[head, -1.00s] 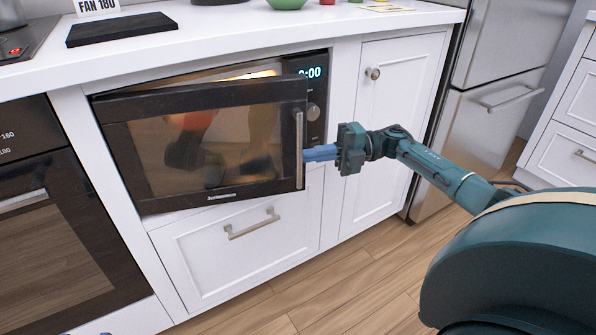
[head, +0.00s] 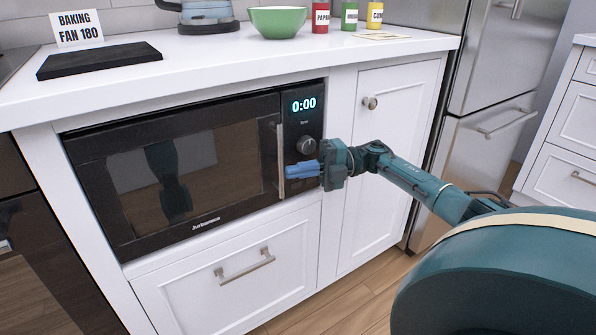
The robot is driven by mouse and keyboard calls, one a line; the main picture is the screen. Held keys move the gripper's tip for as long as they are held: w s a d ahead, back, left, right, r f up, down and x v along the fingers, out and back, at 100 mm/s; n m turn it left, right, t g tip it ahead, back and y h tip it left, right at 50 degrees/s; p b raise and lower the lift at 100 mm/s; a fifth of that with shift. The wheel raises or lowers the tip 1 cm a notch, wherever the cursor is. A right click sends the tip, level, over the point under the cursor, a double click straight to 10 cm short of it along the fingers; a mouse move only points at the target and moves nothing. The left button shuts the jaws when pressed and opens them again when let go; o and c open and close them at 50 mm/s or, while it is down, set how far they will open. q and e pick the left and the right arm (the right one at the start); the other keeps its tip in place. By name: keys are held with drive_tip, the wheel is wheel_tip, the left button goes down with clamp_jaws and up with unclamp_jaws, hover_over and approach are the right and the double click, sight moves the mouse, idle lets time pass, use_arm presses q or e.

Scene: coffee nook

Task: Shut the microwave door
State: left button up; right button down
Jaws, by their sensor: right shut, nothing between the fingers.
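The black microwave (head: 312,118) is built into the white cabinet, with a display reading 0:00 and a knob on its right side. Its door (head: 180,190) lies flat against the body, with no open gap showing. The door's upright metal handle (head: 281,160) is at the door's right edge. My right gripper (head: 290,171) is shut and empty, its blue fingers pointing left at the lower part of the handle. The fingertips are at or touching the handle; I cannot tell which. My left gripper is not in view.
The white counter (head: 220,55) above holds a green bowl (head: 278,22), a glass kettle (head: 207,14), spice jars, a black board (head: 100,60) and a sign. A drawer (head: 235,270) is below, a cabinet door (head: 395,150) to the right, and a steel fridge (head: 490,120) beyond.

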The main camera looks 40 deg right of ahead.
sight(281, 131)
wheel_tip(281, 131, up, 9)
drive_tip(key=p, duration=0.3)
drive_tip(key=shift+r, duration=0.1)
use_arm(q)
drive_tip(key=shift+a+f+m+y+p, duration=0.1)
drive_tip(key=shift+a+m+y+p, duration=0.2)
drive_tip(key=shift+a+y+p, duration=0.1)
use_arm(e)
drive_tip(key=shift+r, duration=0.45)
